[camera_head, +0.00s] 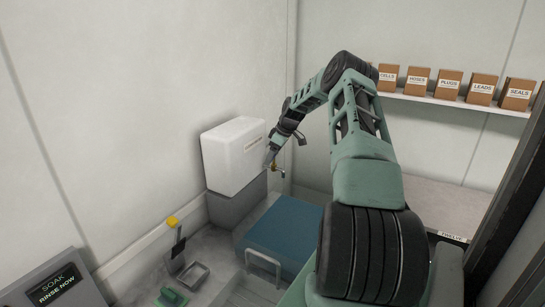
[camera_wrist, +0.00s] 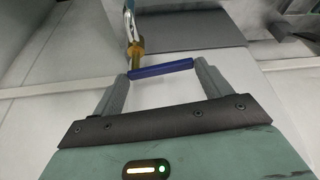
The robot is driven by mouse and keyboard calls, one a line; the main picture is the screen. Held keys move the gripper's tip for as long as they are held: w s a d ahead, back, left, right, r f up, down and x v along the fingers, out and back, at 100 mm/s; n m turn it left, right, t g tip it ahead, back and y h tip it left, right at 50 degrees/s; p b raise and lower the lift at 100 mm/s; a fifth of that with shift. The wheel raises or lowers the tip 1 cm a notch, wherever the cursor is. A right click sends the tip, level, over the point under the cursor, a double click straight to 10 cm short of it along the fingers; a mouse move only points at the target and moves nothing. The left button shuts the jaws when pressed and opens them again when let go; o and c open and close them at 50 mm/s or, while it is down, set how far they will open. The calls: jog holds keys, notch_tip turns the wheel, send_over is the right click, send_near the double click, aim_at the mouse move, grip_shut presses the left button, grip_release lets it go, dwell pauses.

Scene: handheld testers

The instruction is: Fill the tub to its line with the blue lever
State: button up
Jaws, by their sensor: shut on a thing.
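The blue lever (camera_wrist: 160,70) lies crosswise between the fingertips of my gripper (camera_wrist: 161,78), which is shut on its two ends. A brass valve body (camera_wrist: 136,47) joins the lever to a metal pipe above it in the wrist view. In the head view my gripper (camera_head: 271,160) is beside the white tank (camera_head: 233,155), at the small brass tap (camera_head: 275,168). I cannot make out a tub with a fill line, or any water. A blue block-like thing (camera_head: 283,232) with a pale bar handle stands below the tap; I cannot tell whether it is the tub.
A yellow-topped upright (camera_head: 174,222), a wire holder (camera_head: 189,275) and a green item (camera_head: 171,298) are at the lower left. A dark sign (camera_head: 60,287) reads "SOAK RINSE NOW". Labelled brown boxes (camera_head: 449,84) line a shelf at the right. My arm hides part of the bench.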

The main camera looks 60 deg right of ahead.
jog(key=shift+s+d+n+g+y+b, duration=0.25)
jog(key=shift+n+y+b, duration=0.15)
jog(key=shift+n, duration=0.75)
jog(key=shift+s+d+n+g+y+b, duration=0.15)
jog(key=shift+d+n+y+b, duration=0.2)
jog(key=shift+n, duration=0.75)
jog(key=shift+s+d+n+g+y+b, duration=0.2)
jog(key=shift+n+y+b, duration=0.25)
jog(key=shift+n, duration=0.7)
jog(key=shift+r, duration=0.1)
jog(key=o, duration=1.4)
jog(key=shift+p+v, duration=1.55)
jog(key=shift+v, duration=7.15)
